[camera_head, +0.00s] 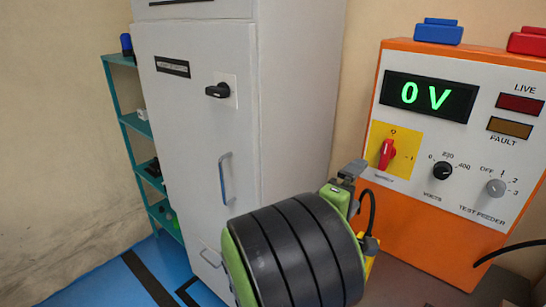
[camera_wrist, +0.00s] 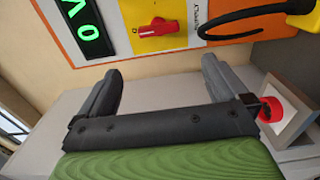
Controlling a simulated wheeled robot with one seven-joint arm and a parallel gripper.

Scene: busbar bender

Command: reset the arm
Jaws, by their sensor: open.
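My gripper (camera_head: 352,170) shows only in part in the head view, beyond my black-and-green arm link and in front of the orange test panel (camera_head: 400,218). In the wrist view my gripper (camera_wrist: 160,66) has its two grey fingers wide apart with nothing between them. The panel's red switch (camera_head: 386,154) on its yellow plate stands roughly upright; the red switch also shows in the wrist view (camera_wrist: 158,27), beyond the fingertips. The display (camera_head: 428,96) reads 0 V in green.
A grey cabinet (camera_head: 190,120) with a black handle stands left of the panel, beside a teal shelf (camera_head: 137,124). A blue block (camera_head: 438,31) and a red block (camera_head: 528,41) sit on the panel's top. A red button (camera_wrist: 270,110) is close to the right finger in the wrist view.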

